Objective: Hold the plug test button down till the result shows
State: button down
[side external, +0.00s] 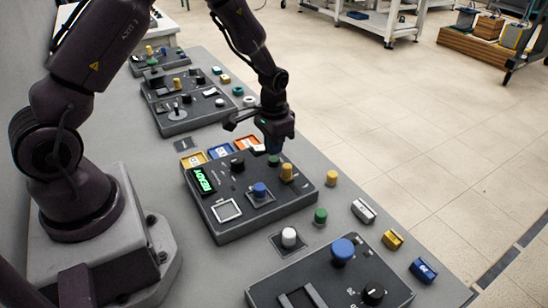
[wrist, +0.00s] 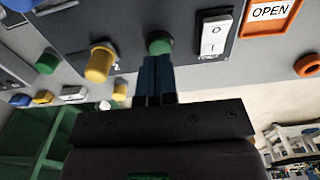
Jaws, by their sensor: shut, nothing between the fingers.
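The panel (side external: 237,222) in the middle of the bench has a lit green display (side external: 202,180) that reads READY. My gripper (side external: 273,152) is over the far right part of this panel, pointing down. Its blue fingertips (wrist: 158,62) are together and empty. They are right at a round green button (side external: 273,161), which shows at their tips in the wrist view (wrist: 158,46). I cannot tell whether they touch or press it. No legible label marks the plug test button. A yellow knob (side external: 287,172) and a blue button (side external: 260,189) are nearby on the panel.
A white rocker switch (wrist: 214,36) is beside the green button. An orange-framed OPEN sign (wrist: 270,14) stands past it. Further panels (side external: 185,100) stand behind.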

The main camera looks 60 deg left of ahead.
aim_at(274, 159)
jog(key=shift+f, duration=1.15)
dwell(2.3)
dwell(1.4)
jog(key=shift+r, duration=3.2)
